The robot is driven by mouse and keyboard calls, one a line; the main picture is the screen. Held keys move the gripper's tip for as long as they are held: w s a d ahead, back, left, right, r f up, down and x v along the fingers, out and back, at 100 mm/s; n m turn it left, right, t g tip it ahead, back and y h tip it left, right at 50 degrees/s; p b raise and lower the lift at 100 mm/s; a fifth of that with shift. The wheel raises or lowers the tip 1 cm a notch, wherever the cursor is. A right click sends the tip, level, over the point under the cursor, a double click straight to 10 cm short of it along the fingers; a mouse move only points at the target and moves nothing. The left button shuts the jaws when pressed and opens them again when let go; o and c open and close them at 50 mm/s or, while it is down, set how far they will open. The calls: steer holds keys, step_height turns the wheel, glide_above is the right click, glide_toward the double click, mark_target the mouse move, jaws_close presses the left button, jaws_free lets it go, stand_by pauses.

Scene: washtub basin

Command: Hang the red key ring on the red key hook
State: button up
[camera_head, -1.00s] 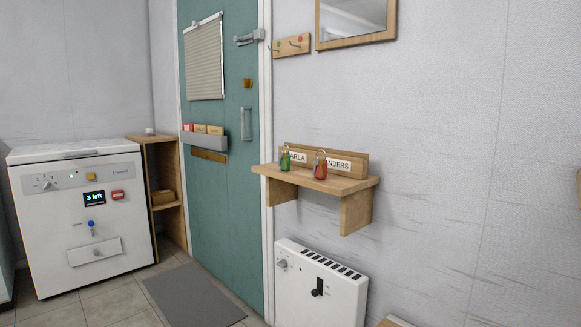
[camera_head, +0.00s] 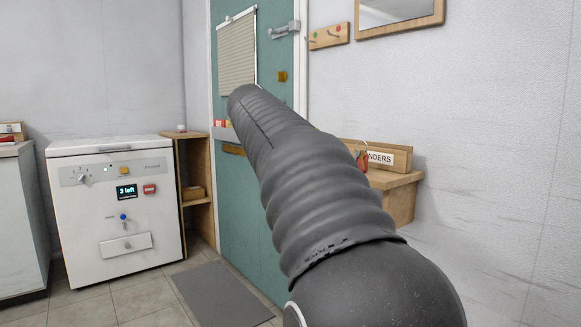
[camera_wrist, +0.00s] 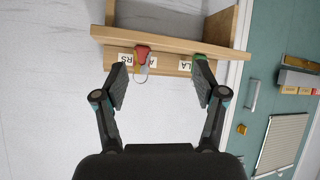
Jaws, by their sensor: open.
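The red key ring (camera_head: 362,158) stands on the small wooden wall shelf at the name board, partly hidden by my arm. In the wrist view, which is upside down, the red key ring (camera_wrist: 141,54) has its metal loop clear of the board. The green key ring (camera_wrist: 199,62) is to its right, partly behind a finger. My gripper (camera_wrist: 160,84) is open and empty, facing the shelf, with the red key ring between its fingers in the picture but apart from them. The key hook rack (camera_head: 329,36), with coloured dots, hangs high on the wall right of the door.
The wooden shelf (camera_wrist: 170,40) juts from the wall below the rack, and a mirror (camera_head: 400,12) hangs beside the rack. The teal door (camera_head: 240,185) has a handle and letter tray. A white appliance (camera_head: 115,215) stands left; a grey mat (camera_head: 220,293) lies on the floor.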

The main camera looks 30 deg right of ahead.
mark_target(360, 152)
steer(key=w+d+m, duration=0.1)
steer(key=d, duration=0.3)
steer(key=d+m+g+h, duration=0.1)
steer(key=d, duration=0.4)
steer(key=w+d+r+m+g+h, duration=0.1)
steer(key=d+m, duration=0.1)
steer(key=d, duration=0.3)
steer(key=shift+w+d+b, duration=0.25)
steer(key=shift+w+b, duration=0.05)
steer(key=shift+w, duration=0.05)
steer(key=shift+r+x, duration=0.2)
steer(key=shift+x, duration=1.1)
steer(key=shift+r+x, duration=0.15)
steer(key=shift+x, duration=1.15)
steer(key=shift+d, duration=0.15)
steer(key=shift+c, duration=0.3)
steer(key=c, duration=1.2)
